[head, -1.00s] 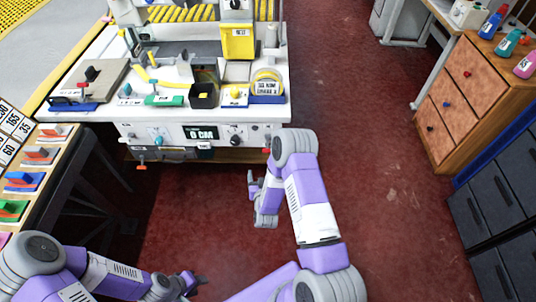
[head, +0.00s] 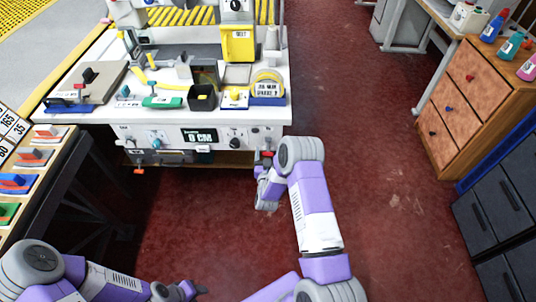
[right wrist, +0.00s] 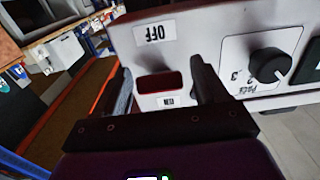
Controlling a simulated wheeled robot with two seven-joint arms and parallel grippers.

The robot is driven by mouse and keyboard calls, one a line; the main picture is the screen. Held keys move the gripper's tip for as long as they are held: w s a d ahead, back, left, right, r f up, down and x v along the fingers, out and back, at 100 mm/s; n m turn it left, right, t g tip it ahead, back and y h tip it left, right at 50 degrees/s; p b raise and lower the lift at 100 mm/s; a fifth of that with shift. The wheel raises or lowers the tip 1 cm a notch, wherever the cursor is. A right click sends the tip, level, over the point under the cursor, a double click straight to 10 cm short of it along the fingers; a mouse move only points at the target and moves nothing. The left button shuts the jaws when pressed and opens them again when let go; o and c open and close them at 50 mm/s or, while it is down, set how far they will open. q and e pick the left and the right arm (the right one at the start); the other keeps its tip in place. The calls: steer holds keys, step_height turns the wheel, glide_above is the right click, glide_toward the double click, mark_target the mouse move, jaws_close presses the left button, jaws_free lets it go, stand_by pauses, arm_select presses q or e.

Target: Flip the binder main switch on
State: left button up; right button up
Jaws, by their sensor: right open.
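The binder (head: 130,130) is a white bench-like machine with a control panel on its front edge. In the right wrist view, a switch with a dark red face (right wrist: 158,83) sits in the white panel (right wrist: 215,45), with an upside-down OFF label (right wrist: 155,32) above it and a small label (right wrist: 167,101) below. My right gripper (right wrist: 162,72) is open, its fingers on either side of the switch; contact cannot be told. In the head view, my right gripper (head: 262,170) is by the panel's right end, partly hidden by my arm. My left gripper (head: 190,290) is low, away from the machine; its jaws are unclear.
A black knob (right wrist: 268,65) is beside the switch in the right wrist view. The panel has a display (head: 200,136) reading 0 CM. A rack (head: 30,160) of coloured samples stands left, a wooden drawer cabinet (head: 465,100) right. The red floor between is clear.

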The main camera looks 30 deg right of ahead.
mark_target(268, 146)
steer(key=c, duration=1)
steer(key=shift+o, duration=0.2)
steer(key=shift+s+r+g+y+p, duration=0.1)
steer(key=shift+r+g+y+p, duration=0.3)
steer(key=shift+p, duration=0.5)
step_height(268, 146, up, 4)
steer(key=g+y+p, duration=0.1)
steer(key=g+p, duration=0.1)
steer(key=p, duration=0.3)
steer(key=g+y+p, duration=0.2)
steer(key=g+p, duration=0.1)
steer(key=p, duration=0.2)
steer(key=g+y+p, duration=0.2)
steer(key=g+p, duration=0.1)
steer(key=p, duration=0.2)
steer(key=shift+r, duration=0.25)
steer(key=shift+g+y+p, duration=0.4)
steer(key=shift+g+p, duration=0.3)
steer(key=shift+p, duration=0.5)
steer(key=o, duration=1)
steer(key=shift+c, duration=0.2)
